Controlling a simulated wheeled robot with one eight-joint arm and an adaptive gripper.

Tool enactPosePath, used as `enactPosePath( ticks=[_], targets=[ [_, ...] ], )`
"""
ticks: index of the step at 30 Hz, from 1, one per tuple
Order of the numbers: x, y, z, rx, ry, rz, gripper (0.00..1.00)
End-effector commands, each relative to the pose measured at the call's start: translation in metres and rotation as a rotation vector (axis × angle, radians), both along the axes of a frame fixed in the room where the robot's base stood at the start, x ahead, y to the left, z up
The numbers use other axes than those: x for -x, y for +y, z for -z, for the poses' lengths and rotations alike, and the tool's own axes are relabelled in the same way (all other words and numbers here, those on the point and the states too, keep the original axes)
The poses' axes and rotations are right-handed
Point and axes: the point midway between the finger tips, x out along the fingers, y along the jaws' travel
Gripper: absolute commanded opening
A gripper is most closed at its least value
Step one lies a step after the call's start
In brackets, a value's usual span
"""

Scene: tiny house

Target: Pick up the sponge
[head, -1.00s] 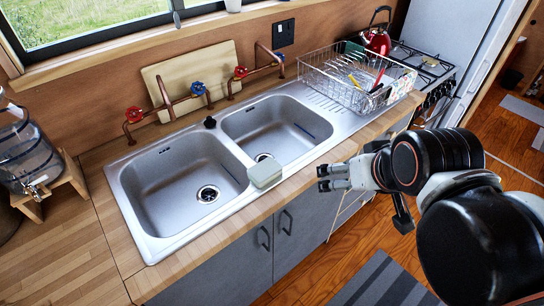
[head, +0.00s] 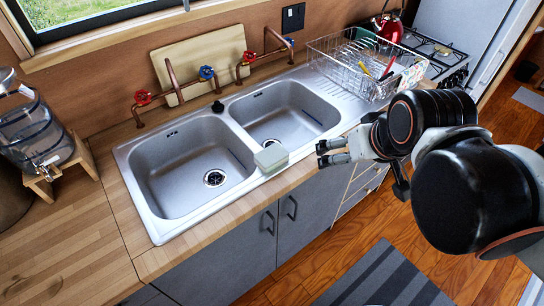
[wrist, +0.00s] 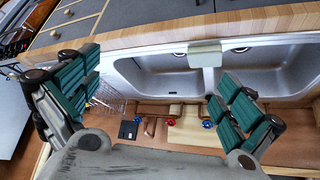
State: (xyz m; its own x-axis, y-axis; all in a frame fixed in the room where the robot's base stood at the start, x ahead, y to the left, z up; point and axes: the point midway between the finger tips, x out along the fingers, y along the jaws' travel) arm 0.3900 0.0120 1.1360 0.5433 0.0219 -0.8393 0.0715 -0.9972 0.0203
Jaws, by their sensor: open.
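The sponge (head: 271,158) is a pale grey-green block on the front rim of the double sink, by the divider between the two basins. It also shows in the wrist view (wrist: 205,54), at the sink's rim beyond the fingers. My gripper (head: 322,154) is to the right of the sponge in the head view, apart from it and over the counter's front edge. In the wrist view my gripper (wrist: 155,95) has its green-padded fingers spread wide with nothing between them.
The double steel sink (head: 150,215) has red and blue taps (head: 207,73) behind it. A wire dish rack (head: 345,78) stands right of the basins, near a red kettle (head: 387,28). A water dispenser (head: 35,135) stands at left. Bare wooden counter (head: 70,235) lies left of the sink.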

Motion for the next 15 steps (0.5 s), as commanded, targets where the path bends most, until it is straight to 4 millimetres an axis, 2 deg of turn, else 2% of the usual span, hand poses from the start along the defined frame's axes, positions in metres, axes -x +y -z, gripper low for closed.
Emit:
enactPosePath(
  ticks=[1, 7, 15],
  targets=[
    [-0.012, 0.006, -0.005, 0.006, 0.015, -0.026, 1.00],
    [-0.051, 0.028, -0.005, 0.038, 0.081, -0.135, 1.00],
    [-0.102, 0.064, 0.012, 0.079, 0.168, -0.283, 1.00]
  ],
)
